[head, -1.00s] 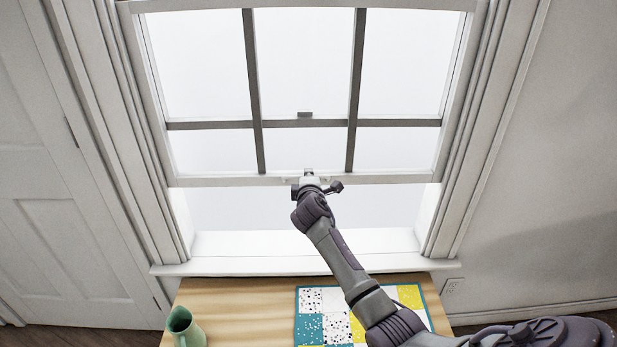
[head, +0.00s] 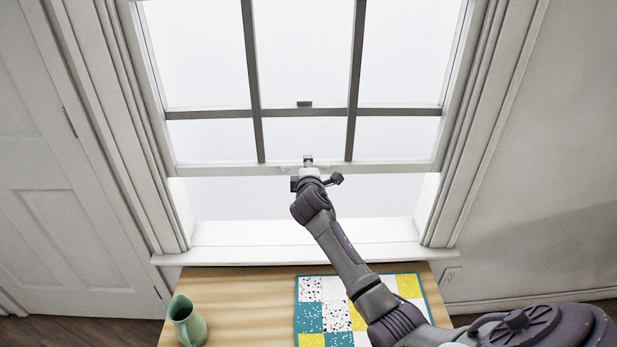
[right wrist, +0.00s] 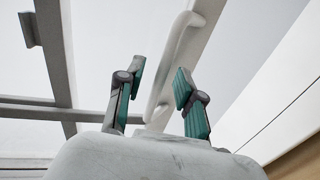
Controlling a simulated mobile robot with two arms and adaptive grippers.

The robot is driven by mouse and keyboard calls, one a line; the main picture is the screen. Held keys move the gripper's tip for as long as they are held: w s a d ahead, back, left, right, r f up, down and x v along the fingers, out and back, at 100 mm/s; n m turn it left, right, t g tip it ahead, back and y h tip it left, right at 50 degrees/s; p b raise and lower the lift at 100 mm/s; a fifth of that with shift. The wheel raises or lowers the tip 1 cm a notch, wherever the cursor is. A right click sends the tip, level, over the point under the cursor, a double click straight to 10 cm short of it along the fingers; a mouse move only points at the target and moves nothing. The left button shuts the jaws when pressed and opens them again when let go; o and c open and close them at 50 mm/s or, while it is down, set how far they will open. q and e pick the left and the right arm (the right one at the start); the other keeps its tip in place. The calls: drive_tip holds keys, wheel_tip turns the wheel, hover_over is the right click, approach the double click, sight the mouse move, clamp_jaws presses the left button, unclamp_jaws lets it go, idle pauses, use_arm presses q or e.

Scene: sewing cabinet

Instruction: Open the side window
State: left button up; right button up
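The window's lower sash (head: 215,170) is partly raised, with an open gap between its bottom rail and the white sill (head: 300,234). A pale curved handle (right wrist: 187,35) on the rail shows in the right wrist view. My right gripper (head: 308,166) is at the middle of the bottom rail. In the right wrist view, the right gripper's (right wrist: 160,85) two teal-padded fingers stand apart on either side of the handle, with visible space around it. My right forearm covers part of the gap. My left gripper is not in view.
Below the sill is a wooden table (head: 235,300) with a green jug (head: 188,322) at its left and a patchwork mat (head: 312,318) under my right arm. A white panelled door (head: 60,230) is at the left. A small latch (head: 304,104) shows above the rail.

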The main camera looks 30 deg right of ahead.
drive_tip(key=v, duration=1)
drive_tip(key=shift+s+a, duration=0.2)
drive_tip(key=shift+a, duration=0.05)
